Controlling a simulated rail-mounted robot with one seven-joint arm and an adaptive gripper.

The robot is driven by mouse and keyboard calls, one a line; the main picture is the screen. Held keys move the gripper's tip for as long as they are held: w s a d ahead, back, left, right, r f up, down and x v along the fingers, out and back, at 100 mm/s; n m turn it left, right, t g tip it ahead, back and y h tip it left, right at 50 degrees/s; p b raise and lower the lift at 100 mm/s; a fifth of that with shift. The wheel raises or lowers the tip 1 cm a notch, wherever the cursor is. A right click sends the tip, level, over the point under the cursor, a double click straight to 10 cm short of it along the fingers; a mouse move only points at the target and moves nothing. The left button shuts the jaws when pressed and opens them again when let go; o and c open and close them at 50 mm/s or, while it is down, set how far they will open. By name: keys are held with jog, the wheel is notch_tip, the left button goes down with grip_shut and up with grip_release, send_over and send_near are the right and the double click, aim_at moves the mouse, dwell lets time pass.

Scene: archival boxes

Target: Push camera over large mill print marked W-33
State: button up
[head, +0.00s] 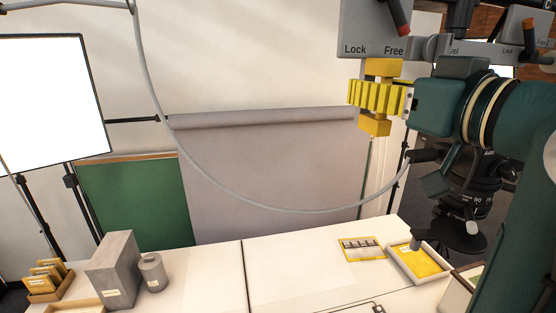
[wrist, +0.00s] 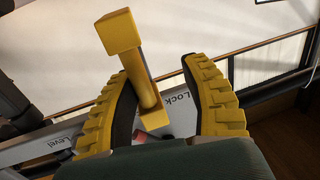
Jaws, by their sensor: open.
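A grey carriage (head: 375,38) marked "Lock" and "Free" hangs at the top right, with a dark red-tipped lever (head: 397,15). A yellow handle (head: 383,68) with blocky ends hangs below it. My gripper (head: 370,97) has yellow ribbed fingers at the handle's middle. In the wrist view, my gripper (wrist: 160,72) is open, and the yellow handle (wrist: 138,68) stands between the fingers, closer to the left one. I cannot tell whether they touch. I cannot make out the camera itself. No W-33 mark is readable; a pale sheet (head: 290,272) lies on the table.
The white table (head: 205,275) holds a yellow-edged strip sheet (head: 362,248), a tray with yellow content (head: 420,262), a grey box (head: 113,270), a grey cylinder (head: 152,272) and a file rack (head: 48,280). A grey cable (head: 250,205) loops across. A lit panel (head: 50,100) stands left.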

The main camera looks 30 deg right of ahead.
jog(key=s+b, duration=0.6)
jog(key=s, duration=1.1)
jog(key=w+a+f+n+y+p, duration=0.1)
jog(key=w+a+f+y, duration=0.1)
jog(key=w, duration=0.4)
jog(key=w+a+f+n+g+y+p, duration=0.1)
jog(key=w+a+f+y, duration=0.2)
jog(key=w+a, duration=0.3)
jog(key=shift+w+a+f+g, duration=0.15)
jog(key=shift+a+f+g, duration=0.25)
jog(key=shift+f, duration=0.5)
jog(key=shift+a, duration=0.1)
